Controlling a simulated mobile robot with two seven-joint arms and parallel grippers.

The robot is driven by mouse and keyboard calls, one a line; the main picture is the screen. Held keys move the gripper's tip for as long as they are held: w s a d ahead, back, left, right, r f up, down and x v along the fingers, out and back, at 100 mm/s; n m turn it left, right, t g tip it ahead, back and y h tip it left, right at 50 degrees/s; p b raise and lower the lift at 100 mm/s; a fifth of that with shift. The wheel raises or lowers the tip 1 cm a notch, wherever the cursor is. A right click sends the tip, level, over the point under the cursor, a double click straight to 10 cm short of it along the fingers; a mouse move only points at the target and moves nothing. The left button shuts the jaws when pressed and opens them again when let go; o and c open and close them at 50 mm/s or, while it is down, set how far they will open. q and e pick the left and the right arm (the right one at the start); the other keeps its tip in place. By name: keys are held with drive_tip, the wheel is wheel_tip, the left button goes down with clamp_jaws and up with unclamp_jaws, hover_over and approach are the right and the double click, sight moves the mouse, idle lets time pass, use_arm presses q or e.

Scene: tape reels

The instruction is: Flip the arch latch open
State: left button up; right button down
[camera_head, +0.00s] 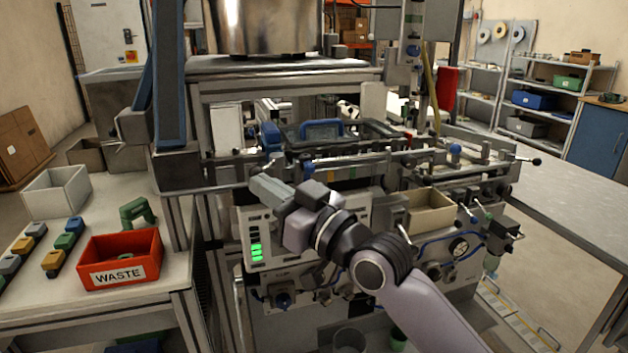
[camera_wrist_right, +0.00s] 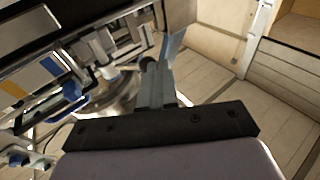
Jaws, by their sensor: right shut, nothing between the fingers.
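A blue arch-shaped handle (camera_head: 322,129) stands on the dark frame (camera_head: 372,134) at the top of the machine. A second blue piece (camera_head: 270,138) sits at the left end of this frame. I cannot tell for sure which of them is the arch latch. My right gripper (camera_head: 258,184) is shut and empty, at the machine's front left, below and in front of the blue pieces. In the right wrist view its fingers (camera_wrist_right: 156,88) point up beside the machine. A dark rounded part (camera_wrist_right: 149,65) shows by the fingertips; contact cannot be told. My left gripper is out of view.
A front rail (camera_head: 400,158) with knobs and clamps runs across the machine. A tan bin (camera_head: 431,213) and a gauge (camera_head: 459,247) are on its front. At left, a table holds a red WASTE bin (camera_head: 120,259), a green arch-shaped piece (camera_head: 138,212) and a white bin (camera_head: 57,193).

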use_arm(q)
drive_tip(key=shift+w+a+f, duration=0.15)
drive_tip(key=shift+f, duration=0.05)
use_arm(e)
drive_tip(key=shift+w+a, duration=0.2)
drive_tip(key=shift+a, duration=0.75)
drive_tip(key=shift+w+a, duration=0.15)
drive_tip(key=shift+a, duration=0.8)
